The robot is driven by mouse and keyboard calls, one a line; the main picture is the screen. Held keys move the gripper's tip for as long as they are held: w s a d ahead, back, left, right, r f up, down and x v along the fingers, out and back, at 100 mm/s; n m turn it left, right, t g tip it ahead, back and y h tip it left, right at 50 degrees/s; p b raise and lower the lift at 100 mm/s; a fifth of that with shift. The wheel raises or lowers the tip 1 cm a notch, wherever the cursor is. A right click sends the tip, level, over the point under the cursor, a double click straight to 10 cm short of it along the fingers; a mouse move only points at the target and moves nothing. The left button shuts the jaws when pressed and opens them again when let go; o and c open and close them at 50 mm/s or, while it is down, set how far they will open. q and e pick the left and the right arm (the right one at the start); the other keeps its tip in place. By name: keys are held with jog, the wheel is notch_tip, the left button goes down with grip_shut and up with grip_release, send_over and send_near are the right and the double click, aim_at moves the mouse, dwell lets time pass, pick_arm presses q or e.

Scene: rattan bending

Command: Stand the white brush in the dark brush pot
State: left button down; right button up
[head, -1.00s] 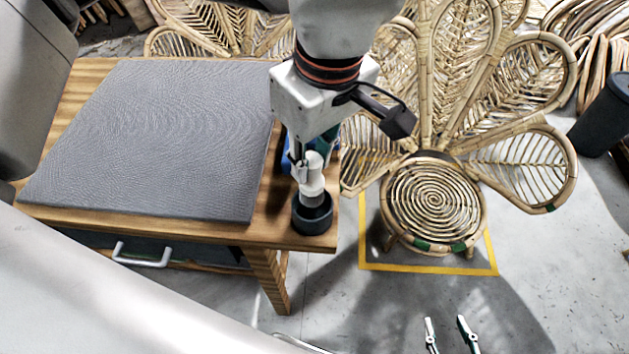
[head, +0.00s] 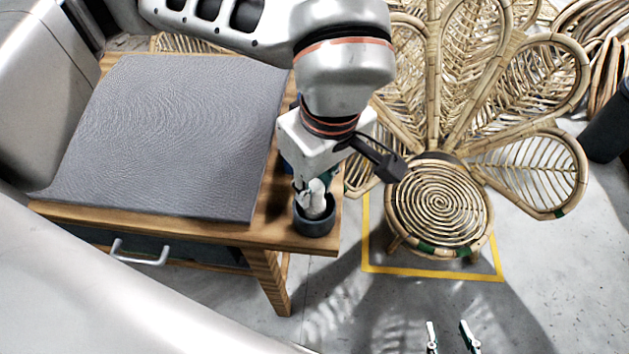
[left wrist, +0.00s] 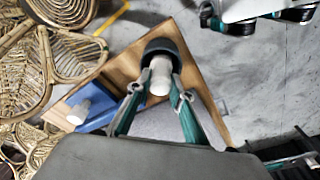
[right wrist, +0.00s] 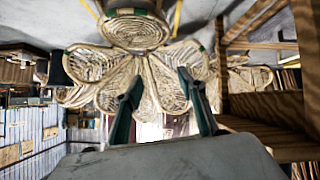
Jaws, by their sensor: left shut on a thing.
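The dark brush pot (head: 315,226) stands upright near the front right corner of the wooden table; it also shows in the left wrist view (left wrist: 173,47). My left gripper (head: 316,187) is above the pot, shut on the white brush (head: 317,208). The brush is roughly upright and its lower part is within the pot's mouth; whether it touches the bottom is hidden. In the left wrist view the brush (left wrist: 160,76) lies between the fingertips and runs into the pot. My right gripper (head: 450,333) is open and empty, away from the table, low over the floor.
A grey mat (head: 170,140) covers most of the wooden table (head: 275,236). A blue object (left wrist: 92,112) with a white piece on it lies beside the pot. A rattan chair (head: 438,205) stands to the right within a yellow floor outline.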

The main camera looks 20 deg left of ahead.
aim_at(321, 210)
pick_arm(q)
jog(key=shift+f, duration=0.2)
jog(key=c, duration=1.8)
grip_release()
pick_arm(e)
jog(key=shift+f, duration=0.1)
jog(key=shift+s+f, duration=0.1)
jog(key=shift+s, duration=0.05)
pick_arm(q)
jog(key=r, duration=0.4)
jog(key=d+r+p, duration=0.1)
jog(key=r, duration=0.3)
jog(key=s+r+p, duration=0.1)
jog(key=r, duration=0.3)
jog(key=shift+d+r, duration=0.3)
pick_arm(e)
jog(key=shift+s+d+f+h, duration=0.15)
jog(key=shift+s+d+h, duration=0.15)
jog(key=shift+s+d, duration=0.15)
